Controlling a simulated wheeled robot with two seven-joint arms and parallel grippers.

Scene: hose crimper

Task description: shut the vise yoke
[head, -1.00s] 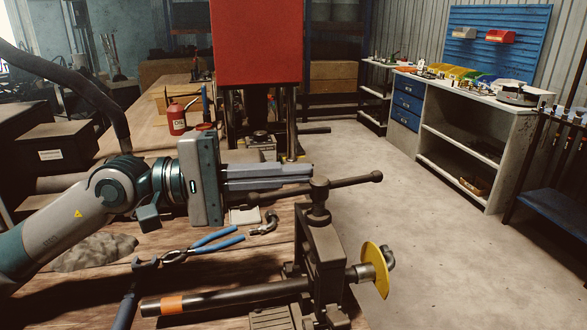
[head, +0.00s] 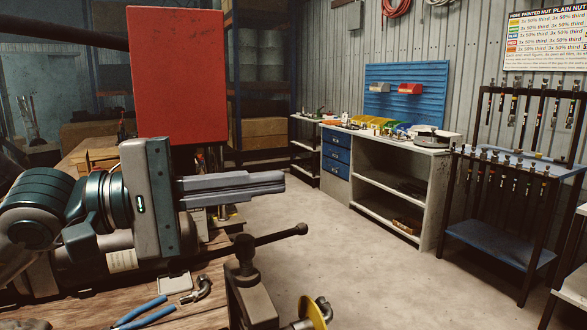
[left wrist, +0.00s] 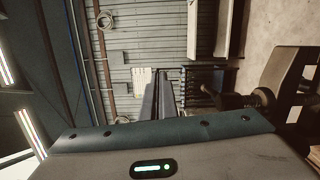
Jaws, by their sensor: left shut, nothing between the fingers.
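The vise yoke (head: 252,298) stands at the bench's front edge, at the bottom of the head view, with its screw and long dark handle bar (head: 272,241) on top. Its lower part is cut off by the frame. The yoke also shows at the right of the left wrist view (left wrist: 285,75). My left gripper (head: 283,181) is shut and empty, pointing right, above and behind the yoke and apart from it. Its fingers also show in the left wrist view (left wrist: 164,75). My right gripper is not in view.
Blue-handled pliers (head: 143,312), a pale block (head: 174,283) and a metal elbow fitting (head: 200,290) lie on the wooden bench. A yellow disc (head: 312,312) shows beside the yoke. A red machine (head: 177,72) stands behind the arm. The floor to the right is open.

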